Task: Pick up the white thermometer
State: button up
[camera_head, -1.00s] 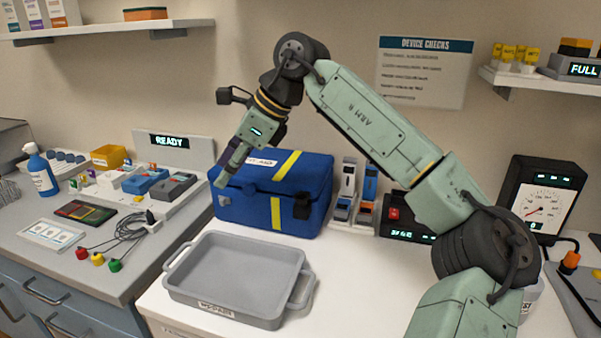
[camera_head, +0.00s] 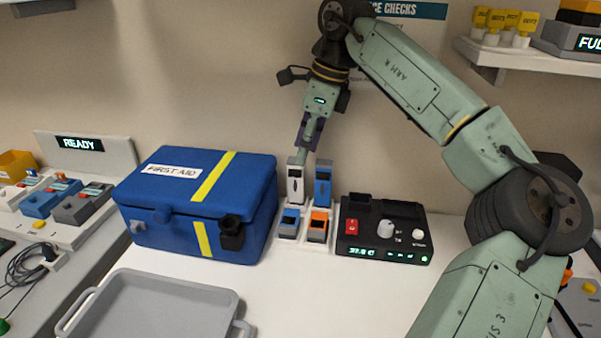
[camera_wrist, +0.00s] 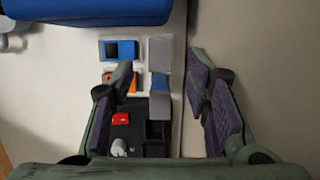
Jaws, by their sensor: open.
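The white thermometer (camera_head: 295,183) stands upright in the back left place of a small white rack (camera_head: 303,244). It has a dark window near its top. In the wrist view its pale top (camera_wrist: 160,53) lies between and beyond my fingers. My gripper (camera_head: 307,148) is open, pointing down just above the white thermometer's top. Its two purple-padded fingers (camera_wrist: 161,62) stand wide apart with nothing between the pads. Whether the fingers reach below the thermometer's top I cannot tell.
A blue thermometer (camera_head: 323,185) stands close on the right. Shorter blue (camera_head: 289,221) and orange (camera_head: 318,224) devices sit in front. A blue first-aid box (camera_head: 190,225) is left, a black control unit (camera_head: 384,230) right. A grey tray (camera_head: 150,295) lies front left.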

aim_at(292, 185)
jog(key=x, duration=0.5)
jog(key=shift+s+a+p, duration=0.1)
jog(key=shift+s+p, duration=0.05)
jog(key=shift+p, duration=0.25)
jog(key=p+x, duration=0.2)
jog(key=x, duration=0.3)
jog(key=shift+f, duration=0.3)
jog(key=shift+c, duration=0.3)
grip_shut()
